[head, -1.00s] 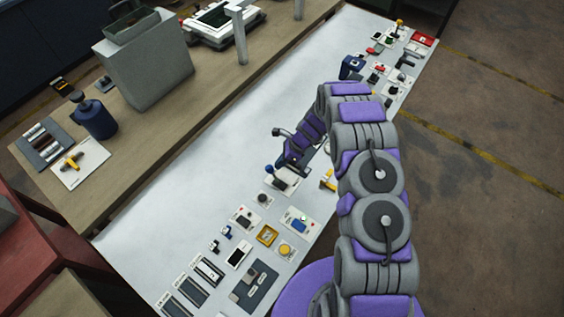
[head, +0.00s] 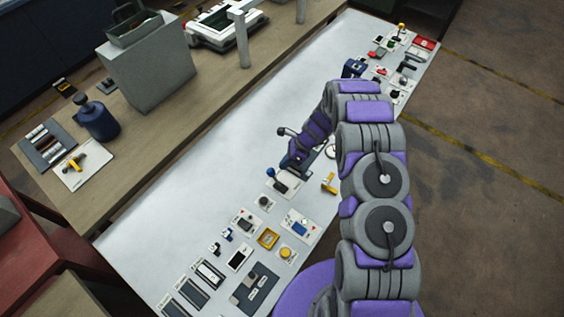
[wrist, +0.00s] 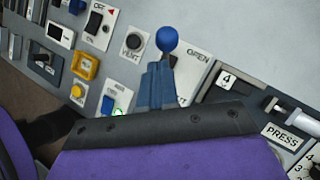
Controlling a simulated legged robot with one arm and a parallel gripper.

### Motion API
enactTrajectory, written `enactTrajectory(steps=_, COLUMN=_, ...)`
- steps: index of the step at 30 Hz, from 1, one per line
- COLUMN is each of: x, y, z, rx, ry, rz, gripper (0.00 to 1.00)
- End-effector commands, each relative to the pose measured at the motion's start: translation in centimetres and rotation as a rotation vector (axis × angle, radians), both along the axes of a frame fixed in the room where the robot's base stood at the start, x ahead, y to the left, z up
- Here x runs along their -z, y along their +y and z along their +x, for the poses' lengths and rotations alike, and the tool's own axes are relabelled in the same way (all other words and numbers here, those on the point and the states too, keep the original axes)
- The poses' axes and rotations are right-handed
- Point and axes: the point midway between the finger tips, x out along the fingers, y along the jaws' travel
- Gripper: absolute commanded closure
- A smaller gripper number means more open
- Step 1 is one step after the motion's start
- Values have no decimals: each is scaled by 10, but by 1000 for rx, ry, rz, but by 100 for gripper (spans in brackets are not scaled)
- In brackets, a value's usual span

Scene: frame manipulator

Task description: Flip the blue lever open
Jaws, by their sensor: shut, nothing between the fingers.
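The blue lever (head: 270,172) has a round blue ball on top and stands on a white plate on the long table. In the wrist view its ball (wrist: 167,39) is at the upper middle, beside a plate marked OPEN.
Around the lever are a black round VENT button (wrist: 133,41), a yellow button (wrist: 77,91), a yellow frame (wrist: 85,65) and a rocker switch (wrist: 94,22). The white tabletop (head: 215,150) left of the row is clear.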

Motion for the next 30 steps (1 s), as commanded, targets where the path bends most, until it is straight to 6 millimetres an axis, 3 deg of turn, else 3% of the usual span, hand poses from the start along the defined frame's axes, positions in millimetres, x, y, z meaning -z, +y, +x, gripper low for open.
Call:
enactTrajectory(steps=4, x=-15, y=-24, z=-6, rx=2, ry=0, rz=1, gripper=100)
enactTrajectory(steps=12, x=-69, y=-37, z=13, rx=-2, ry=-5, rz=0, gripper=100)
enactTrajectory(steps=18, x=-94, y=-44, z=25, rx=-2, ry=-3, rz=-1, gripper=100)
enactTrajectory(steps=30, x=-103, y=-46, z=27, rx=-2, ry=-1, rz=-1, gripper=100)
